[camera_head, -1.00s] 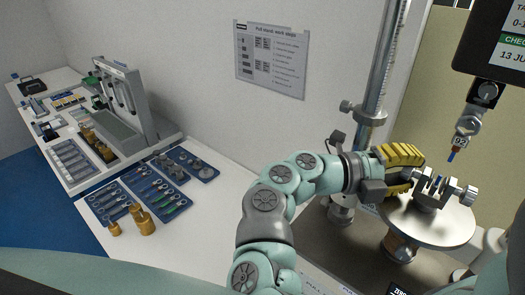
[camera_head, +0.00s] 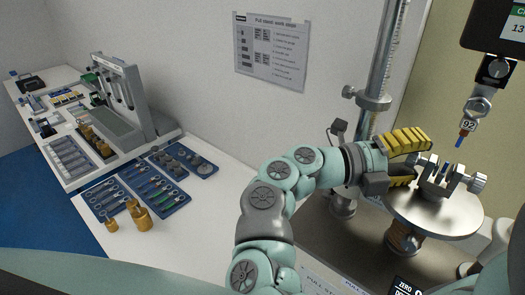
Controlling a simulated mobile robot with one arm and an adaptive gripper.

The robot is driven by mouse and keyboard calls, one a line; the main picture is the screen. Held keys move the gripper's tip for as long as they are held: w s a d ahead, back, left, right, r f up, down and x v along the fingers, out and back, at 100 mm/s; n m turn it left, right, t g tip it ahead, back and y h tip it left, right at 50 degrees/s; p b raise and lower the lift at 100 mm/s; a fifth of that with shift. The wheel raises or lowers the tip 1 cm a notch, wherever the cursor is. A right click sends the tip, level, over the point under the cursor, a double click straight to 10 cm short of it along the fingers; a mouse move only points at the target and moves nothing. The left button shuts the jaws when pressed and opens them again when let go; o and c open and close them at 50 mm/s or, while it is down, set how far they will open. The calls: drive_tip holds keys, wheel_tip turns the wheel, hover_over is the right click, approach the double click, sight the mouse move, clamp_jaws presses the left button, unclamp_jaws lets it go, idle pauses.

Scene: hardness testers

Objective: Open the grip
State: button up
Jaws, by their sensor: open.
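My gripper (camera_head: 424,159) has yellow ribbed fingers, spread apart, with a gap between them. It is at the left side of a small metal vise-like grip (camera_head: 437,184) with side screws, which sits on a round metal plate (camera_head: 460,217). I see nothing held between the fingers. Whether the fingers touch the grip cannot be told.
A vertical metal column (camera_head: 381,75) stands behind my gripper. A dark display (camera_head: 501,25) hangs at the upper right. On the left bench are blue tool trays (camera_head: 118,213), brass weights (camera_head: 143,222) and a grey device (camera_head: 125,90). The bench front is clear.

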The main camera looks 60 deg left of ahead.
drive_tip(key=v, duration=1.2)
drive_tip(key=shift+o, duration=0.4)
